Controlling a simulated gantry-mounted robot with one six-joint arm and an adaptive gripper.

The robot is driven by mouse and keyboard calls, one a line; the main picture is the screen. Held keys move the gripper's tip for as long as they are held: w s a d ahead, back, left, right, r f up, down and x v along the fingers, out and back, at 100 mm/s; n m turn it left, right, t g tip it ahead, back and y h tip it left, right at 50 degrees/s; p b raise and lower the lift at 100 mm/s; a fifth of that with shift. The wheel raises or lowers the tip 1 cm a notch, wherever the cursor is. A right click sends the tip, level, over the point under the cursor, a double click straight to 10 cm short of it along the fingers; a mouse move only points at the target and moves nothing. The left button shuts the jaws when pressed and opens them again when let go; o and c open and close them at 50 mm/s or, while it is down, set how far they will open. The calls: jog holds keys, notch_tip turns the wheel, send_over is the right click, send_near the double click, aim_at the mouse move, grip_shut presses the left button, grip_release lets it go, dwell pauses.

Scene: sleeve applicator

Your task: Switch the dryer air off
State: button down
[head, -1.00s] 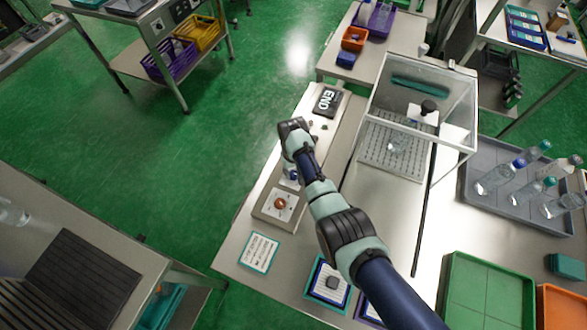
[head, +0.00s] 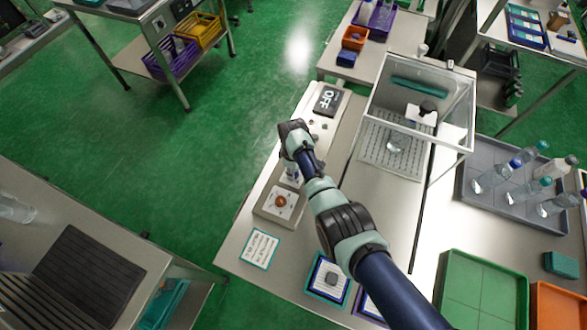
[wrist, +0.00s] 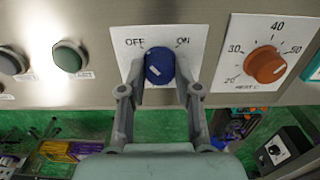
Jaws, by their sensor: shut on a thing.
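The blue dryer air knob (wrist: 159,66) sits on a white plate (wrist: 130,58) marked OFF at left and ON at right in the wrist view. A pale mark shows low on the knob's face; I cannot tell which label it points to. My gripper (wrist: 160,92) is shut on the knob, one finger at each side. In the head view my arm covers most of the gripper and knob. The dark display (head: 328,100) at the far end of the control panel reads OFF.
An orange heat dial (wrist: 265,64) is right of the knob. A green button (wrist: 69,56) and a dark button (wrist: 11,61) are to its left. A clear-walled box (head: 418,105) stands beside the panel. A label card (head: 259,249) lies near the panel's near end.

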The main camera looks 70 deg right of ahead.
jog(key=shift+n, duration=0.6)
jog(key=c, duration=0.8)
grip_release()
notch_tip(320, 180, up, 12)
